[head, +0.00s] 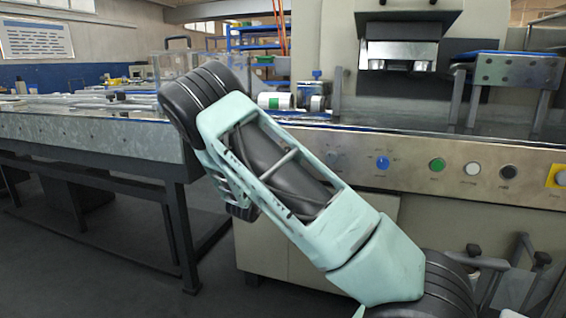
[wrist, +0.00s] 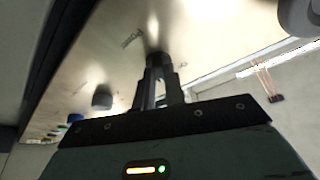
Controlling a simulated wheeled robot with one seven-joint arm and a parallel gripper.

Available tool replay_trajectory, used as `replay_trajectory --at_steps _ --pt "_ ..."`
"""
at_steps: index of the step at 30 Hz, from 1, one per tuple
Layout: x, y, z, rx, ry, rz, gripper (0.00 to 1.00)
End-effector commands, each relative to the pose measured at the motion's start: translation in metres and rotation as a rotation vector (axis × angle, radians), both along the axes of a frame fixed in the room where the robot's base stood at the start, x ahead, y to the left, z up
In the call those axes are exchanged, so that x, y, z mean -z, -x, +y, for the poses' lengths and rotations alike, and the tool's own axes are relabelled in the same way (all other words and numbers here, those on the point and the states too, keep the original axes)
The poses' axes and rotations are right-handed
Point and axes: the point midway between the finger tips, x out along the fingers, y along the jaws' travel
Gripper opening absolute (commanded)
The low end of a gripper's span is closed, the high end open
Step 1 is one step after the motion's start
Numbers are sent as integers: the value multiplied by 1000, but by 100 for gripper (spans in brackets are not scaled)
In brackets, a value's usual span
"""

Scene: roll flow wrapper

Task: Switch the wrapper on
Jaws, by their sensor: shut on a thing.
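The wrapper's control panel (head: 410,172) runs along the machine's front in the head view. It also shows tilted in the wrist view (wrist: 110,60). A dark round knob (wrist: 158,59) stands out from the panel at the tips of my gripper (wrist: 160,72). The gripper is shut on this knob, with one finger on each side. The knob's marking and turned angle cannot be read. In the head view my arm hides the fingers and the held knob.
A second grey knob (wrist: 102,97) is beside the held one. Further along the panel are blue (head: 383,162), green (head: 437,165), white (head: 472,168) and black (head: 508,172) buttons and a yellow-backed one (head: 556,175). A conveyor (head: 90,135) extends left.

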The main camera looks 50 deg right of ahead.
Motion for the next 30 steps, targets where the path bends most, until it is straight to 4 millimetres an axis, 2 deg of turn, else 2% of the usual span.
replay_trajectory --at_steps 20,21,23,30 --pt "1 0 1 0 -27 -55 0" --pt "1 0 1 0 -27 -55 20" --pt "1 0 1 0 -26 -54 34" --pt "0 0 0 0 -25 -55 34"
